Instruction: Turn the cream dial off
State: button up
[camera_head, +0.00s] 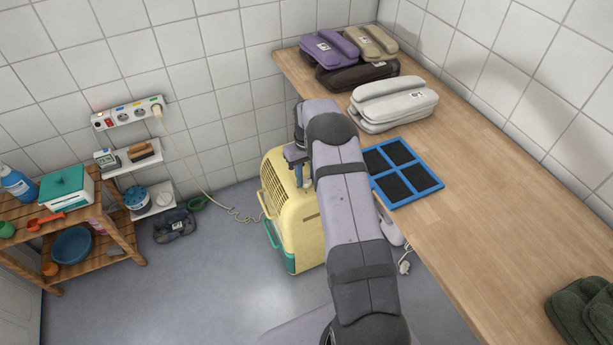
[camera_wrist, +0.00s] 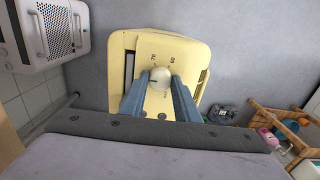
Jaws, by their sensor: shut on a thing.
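The cream dial (camera_wrist: 160,76) sits on the top face of a pale yellow heater-like unit (camera_wrist: 190,55), with printed numbers beside it in the wrist view. A small dark mark shows at the dial's left edge. My gripper (camera_wrist: 161,82) has its two blue fingers on either side of the dial, shut on it. In the head view the yellow unit (camera_head: 294,235) stands on the floor beside the counter. My gripper (camera_head: 298,170) reaches down to its top there, and the dial is hidden.
A wooden counter (camera_head: 480,200) lies right, with a blue-framed tray (camera_head: 431,180) and several cases. A cord runs from the unit to a wall socket strip (camera_head: 128,112). A wooden shelf (camera_head: 125,235) stands left. A white vented appliance (camera_wrist: 48,55) is at left in the wrist view.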

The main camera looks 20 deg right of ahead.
aim_at(307, 180)
jog(key=o, duration=1)
jog(key=shift+o, duration=0.2)
jog(key=shift+r, duration=3.65)
